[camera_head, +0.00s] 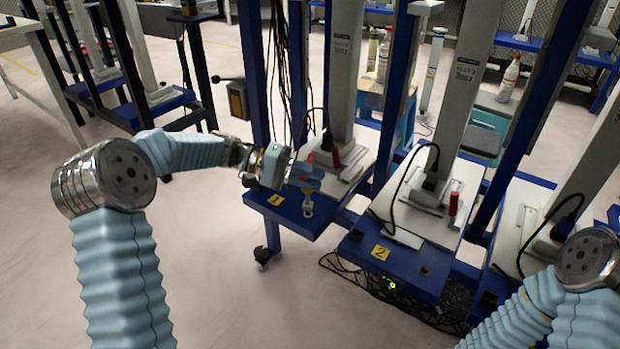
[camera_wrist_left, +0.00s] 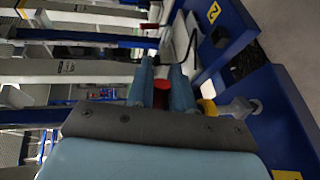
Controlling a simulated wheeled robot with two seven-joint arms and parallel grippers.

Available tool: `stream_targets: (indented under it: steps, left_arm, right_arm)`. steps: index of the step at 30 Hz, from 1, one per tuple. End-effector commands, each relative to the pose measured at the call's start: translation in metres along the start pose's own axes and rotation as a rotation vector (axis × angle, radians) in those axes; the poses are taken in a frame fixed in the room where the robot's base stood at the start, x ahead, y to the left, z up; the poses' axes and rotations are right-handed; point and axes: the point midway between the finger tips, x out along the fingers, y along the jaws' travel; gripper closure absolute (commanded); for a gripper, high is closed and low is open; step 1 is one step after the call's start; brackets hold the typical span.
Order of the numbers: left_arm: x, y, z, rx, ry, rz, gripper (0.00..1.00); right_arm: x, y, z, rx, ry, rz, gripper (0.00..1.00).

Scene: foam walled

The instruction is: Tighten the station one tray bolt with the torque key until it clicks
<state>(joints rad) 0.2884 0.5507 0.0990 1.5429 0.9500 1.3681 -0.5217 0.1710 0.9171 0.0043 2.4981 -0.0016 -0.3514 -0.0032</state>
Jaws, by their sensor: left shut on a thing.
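My left gripper (camera_head: 304,179) is over the front edge of station one (camera_head: 283,214), next to its yellow "1" label. Its fingers are shut on the torque key, whose red handle (camera_wrist_left: 162,88) shows between them in the left wrist view. The key's yellow collar (camera_wrist_left: 208,108) and silver end stick out past the fingers toward the blue ledge. In the head view the collar and silver end (camera_head: 308,209) hang below the fingers. The tray bolt is hidden or too small to make out, so I cannot tell whether the key sits on it. My right gripper is out of view.
Another red-handled piece (camera_head: 336,159) stands on station one behind my gripper. Station two (camera_head: 405,262) stands to the right with its own red piece (camera_head: 453,204). Blue posts and black cables rise close behind the gripper. Open floor (camera_head: 215,275) lies in front.

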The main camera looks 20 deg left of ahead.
Motion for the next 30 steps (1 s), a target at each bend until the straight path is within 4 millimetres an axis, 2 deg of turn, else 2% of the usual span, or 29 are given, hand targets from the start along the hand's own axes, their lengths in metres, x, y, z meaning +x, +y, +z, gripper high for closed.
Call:
stream_targets:
  steps: [8, 30]
  left_arm:
    - [-0.001, 0.005, 0.0, 0.002, 0.0, 0.001, 1.0]
    - [-0.012, 0.05, 0.0, 0.003, 0.0, 0.001, 1.0]
  right_arm:
    - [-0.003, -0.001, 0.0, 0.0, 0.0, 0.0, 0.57]
    - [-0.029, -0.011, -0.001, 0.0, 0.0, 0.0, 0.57]
